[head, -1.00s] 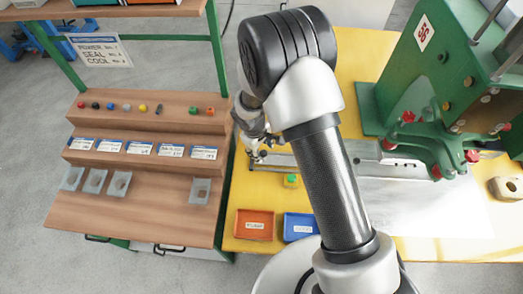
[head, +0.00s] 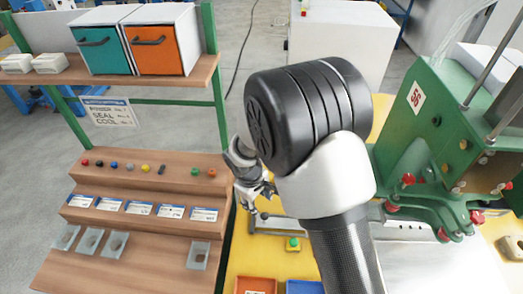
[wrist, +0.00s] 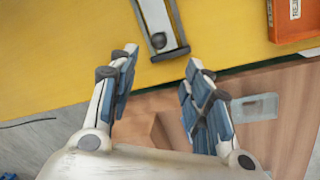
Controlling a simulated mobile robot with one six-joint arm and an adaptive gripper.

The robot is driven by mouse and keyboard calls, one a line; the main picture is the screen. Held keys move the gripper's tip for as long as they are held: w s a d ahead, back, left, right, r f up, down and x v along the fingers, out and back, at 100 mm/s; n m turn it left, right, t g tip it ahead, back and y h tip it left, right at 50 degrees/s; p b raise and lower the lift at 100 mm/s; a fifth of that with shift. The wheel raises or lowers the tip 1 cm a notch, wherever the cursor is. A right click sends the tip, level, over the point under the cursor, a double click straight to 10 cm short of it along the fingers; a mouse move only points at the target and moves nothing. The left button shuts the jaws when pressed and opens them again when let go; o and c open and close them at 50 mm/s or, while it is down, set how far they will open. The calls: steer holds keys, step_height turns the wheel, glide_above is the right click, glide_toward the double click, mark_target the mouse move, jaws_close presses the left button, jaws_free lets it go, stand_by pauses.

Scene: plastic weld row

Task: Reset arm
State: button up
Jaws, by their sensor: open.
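My gripper (head: 258,198) hangs at the left edge of the yellow table in the head view, partly hidden behind my own arm. In the wrist view its two blue-padded fingers (wrist: 161,60) are spread apart with nothing between them. Below them show the yellow table edge and the brown wooden stand. My arm is bent, with its large black joint high in the middle of the head view.
The stepped wooden stand (head: 120,218) with coloured knobs is at left. A green press (head: 425,130) stands at right. An orange tray (head: 255,286), a blue tray (head: 304,287) and a green button box (head: 293,244) are on the yellow table (head: 243,262).

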steer(key=s+d+r+m+t, duration=0.1)
steer(key=s+d+r+m, duration=0.3)
steer(key=r, duration=0.5)
steer(key=s+d+r+m, duration=0.1)
steer(key=s+d+r, duration=0.1)
steer(key=d+r, duration=0.65)
steer(key=s+d+r+m+t, duration=0.1)
steer(key=s+d+r+m, duration=0.1)
steer(key=s, duration=0.6)
steer(key=s+d+r+m+y, duration=0.1)
steer(key=s+d+r+m, duration=0.2)
steer(key=s+r, duration=0.4)
steer(key=shift+s+r+m+t, duration=0.25)
steer(key=shift+s+m+t, duration=0.15)
steer(key=shift+s, duration=0.75)
steer(key=shift+d, duration=0.1)
